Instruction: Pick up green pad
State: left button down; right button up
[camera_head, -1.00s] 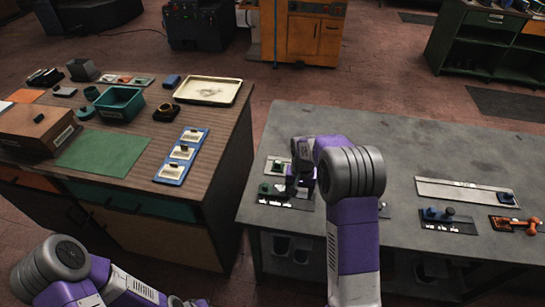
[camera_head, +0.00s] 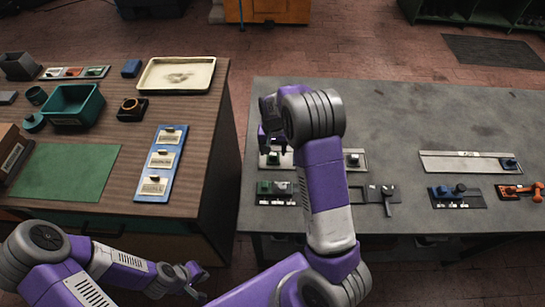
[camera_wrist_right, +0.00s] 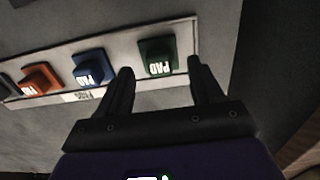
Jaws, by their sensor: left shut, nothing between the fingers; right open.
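The green pad (camera_wrist_right: 158,57), a small block lettered PAD, sits at one end of a pale strip (camera_wrist_right: 120,46) in the right wrist view. In the head view the green pad (camera_head: 273,159) is small and dark beneath my right gripper (camera_head: 272,146). In the right wrist view my right gripper (camera_wrist_right: 160,72) is open, its fingertips appearing on either side of the green pad; I cannot tell the exact height gap. A blue pad (camera_wrist_right: 90,68) and an orange pad (camera_wrist_right: 40,79) share the strip. My left gripper (camera_head: 195,284) is shut and empty at the lower left.
My right arm hides the strip's middle in the head view. A black plate with a green block (camera_head: 264,187) lies in front. A long pale strip (camera_head: 455,163) and a blue part (camera_head: 445,191) lie right. The grey table's (camera_head: 400,115) back is clear.

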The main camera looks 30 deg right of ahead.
aim_at(273, 154)
notch_tip(273, 154, down, 4)
jog(key=shift+r, duration=0.25)
jog(key=c, duration=0.8)
